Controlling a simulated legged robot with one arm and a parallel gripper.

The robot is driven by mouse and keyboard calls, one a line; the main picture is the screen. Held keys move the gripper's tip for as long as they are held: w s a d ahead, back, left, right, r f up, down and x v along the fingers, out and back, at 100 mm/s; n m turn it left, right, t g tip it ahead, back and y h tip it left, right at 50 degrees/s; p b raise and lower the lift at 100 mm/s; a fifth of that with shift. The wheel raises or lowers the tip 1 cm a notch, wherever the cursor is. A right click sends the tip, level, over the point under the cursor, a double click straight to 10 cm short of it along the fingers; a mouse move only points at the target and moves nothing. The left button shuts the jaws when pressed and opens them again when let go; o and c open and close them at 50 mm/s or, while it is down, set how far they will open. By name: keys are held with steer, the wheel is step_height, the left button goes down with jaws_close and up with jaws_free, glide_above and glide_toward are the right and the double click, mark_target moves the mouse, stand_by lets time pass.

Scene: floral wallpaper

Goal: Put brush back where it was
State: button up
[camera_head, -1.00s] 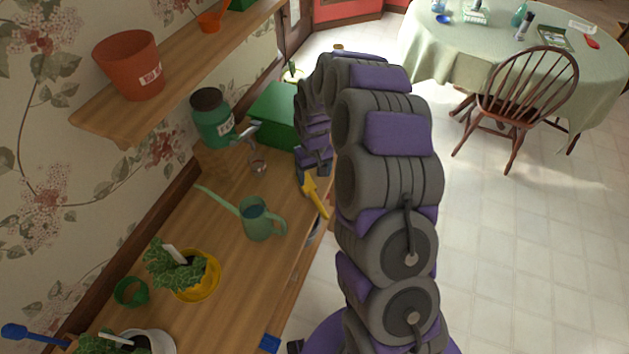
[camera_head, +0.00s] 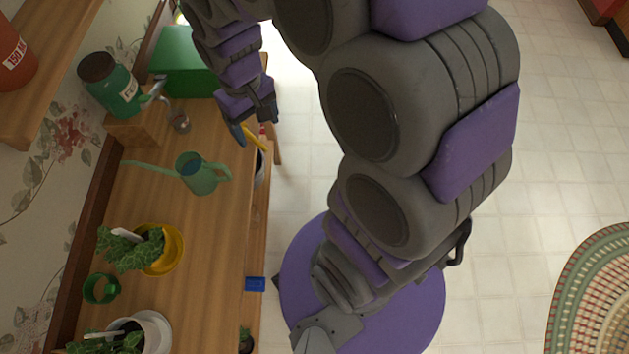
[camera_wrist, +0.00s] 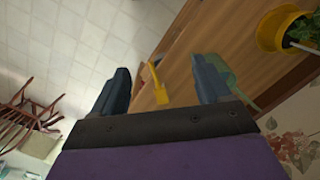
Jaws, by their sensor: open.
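A yellow tool with a long thin handle (camera_head: 255,138), which seems to be the brush, shows at the right edge of the wooden bench (camera_head: 218,232), just below my gripper (camera_head: 252,122). In the wrist view the same yellow tool (camera_wrist: 158,88) appears between my two spread fingers (camera_wrist: 160,72). My gripper is open and not closed on it. I cannot tell from these frames whether the tool rests on the bench edge or sticks out over it.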

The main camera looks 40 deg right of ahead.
steer(key=s+r, duration=0.2)
steer(key=s, duration=0.8)
steer(key=s+r+m, duration=0.1)
steer(key=s+r, duration=0.1)
steer(key=s, duration=0.7)
steer(key=shift+s+d+m+g, duration=0.3)
steer(key=shift+s+d+g, duration=0.05)
steer(key=shift+d+g, duration=0.1)
steer(key=shift+f+b, duration=0.45)
steer(key=shift+f, duration=0.1)
